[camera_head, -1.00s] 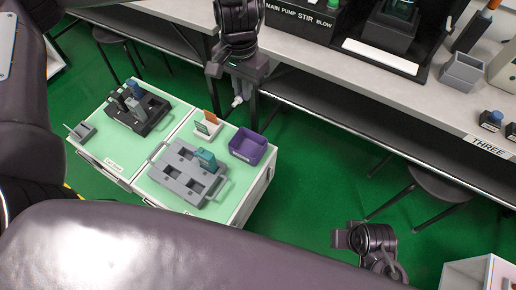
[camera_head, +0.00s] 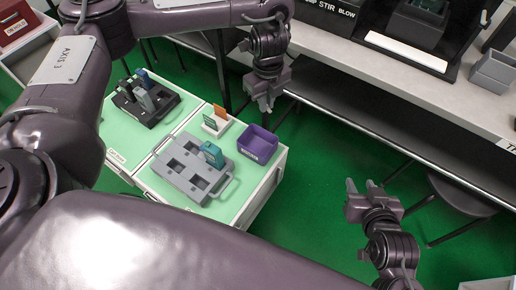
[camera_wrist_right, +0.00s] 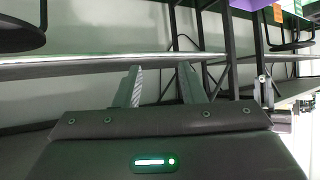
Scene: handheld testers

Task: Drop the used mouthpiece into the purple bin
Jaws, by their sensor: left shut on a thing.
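The purple bin (camera_head: 258,143) is an open box at the back right corner of the green-topped cabinet; it looks empty in the head view. A purple edge, likely this bin, shows at the top of the right wrist view (camera_wrist_right: 248,4). My left gripper (camera_head: 266,104) points down just beyond the bin in the head view, apart from it. It is shut on the used mouthpiece, which its fingers mostly hide now. My right gripper (camera_head: 361,184) is open and empty, right of the cabinet; its two spread fingers show in the right wrist view (camera_wrist_right: 161,88).
Beside the bin stand a white card holder (camera_head: 216,124) with orange and green cards and a grey tray (camera_head: 176,178) holding a teal tester (camera_head: 212,154). A black tray (camera_head: 150,112) with testers lies behind left.

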